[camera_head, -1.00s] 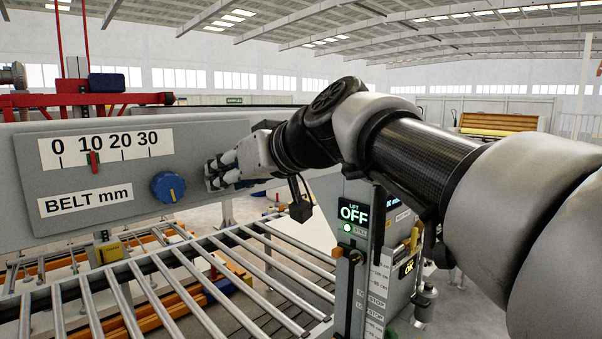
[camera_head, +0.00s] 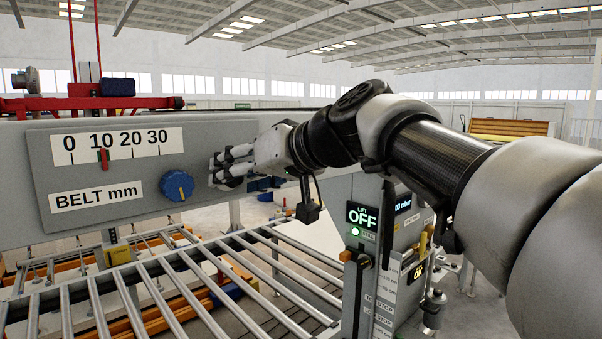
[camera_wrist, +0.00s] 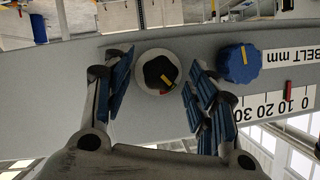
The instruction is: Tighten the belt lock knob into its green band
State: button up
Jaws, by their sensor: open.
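The panel carries a blue knob (camera_head: 177,185) with a yellow mark, right of the BELT mm scale (camera_head: 118,147); it also shows in the wrist view (camera_wrist: 240,63). A second, dark knob (camera_wrist: 152,72) with a yellow pointer sits on a pale round disc in the wrist view, beside the blue one. My gripper (camera_head: 218,172) is open, its fingers (camera_wrist: 153,85) on either side of the dark knob in that view. I cannot tell whether they touch it. In the head view my gripper hides the dark knob. I cannot make out a green band; a small red mark shows by the pointer.
A roller conveyor (camera_head: 150,290) runs below the panel. The blue knob is close beside one finger.

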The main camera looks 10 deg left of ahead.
jog(key=shift+d, duration=0.1)
jog(key=v, duration=1.2)
jog(key=shift+w, duration=0.1)
jog(key=s+d+f+m+g+h+b, duration=0.1)
jog(key=s+d+f+h+b, duration=0.3)
jog(key=f, duration=1.4)
jog(key=s+d+f+m+g+h+b, duration=0.1)
jog(key=s+d+f+m+h+b, duration=0.2)
jog(key=f, duration=1.5)
jog(key=s+d+f+m+h+b, duration=0.3)
jog(key=s+d+f+b, duration=0.6)
jog(key=s+d+f, duration=0.5)
notch_tip(320, 180, down, 4)
jog(key=shift+s+d+f+g+h+b, duration=0.1)
jog(key=shift+s+d+g+h+b, duration=0.25)
jog(key=shift+h, duration=0.45)
jog(key=shift+w, duration=0.1)
